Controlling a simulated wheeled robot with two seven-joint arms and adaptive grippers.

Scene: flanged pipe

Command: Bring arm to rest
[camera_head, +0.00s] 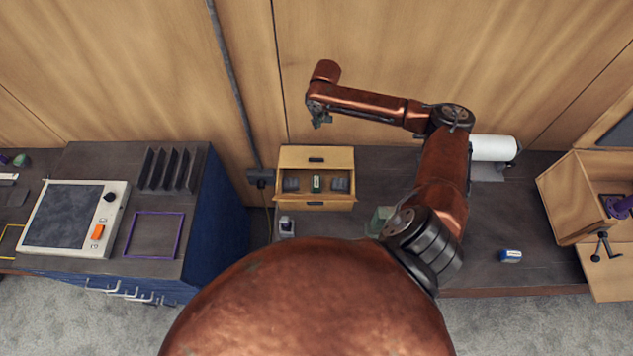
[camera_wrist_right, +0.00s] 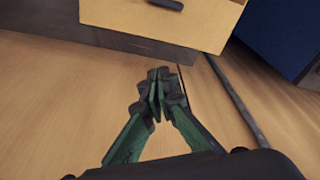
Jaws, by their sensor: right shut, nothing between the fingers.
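My right arm (camera_head: 442,165), copper-coloured, reaches up from the middle and bends left above the back of the dark bench. Its gripper (camera_head: 320,122) hangs at the arm's far left end, in front of the wooden wall. In the right wrist view, the gripper's green fingers (camera_wrist_right: 158,92) meet at their tips with nothing between them. A wooden drawer box (camera_wrist_right: 190,20) shows at the top of that view, apart from the fingertips. My left gripper is not in view.
The small wooden drawer box (camera_head: 316,160) stands on the bench below the gripper. A white roll (camera_head: 494,148) lies right of the arm. A wooden cabinet (camera_head: 572,200) is open at right. A blue cabinet (camera_head: 215,220) and a control panel (camera_head: 70,218) are at left.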

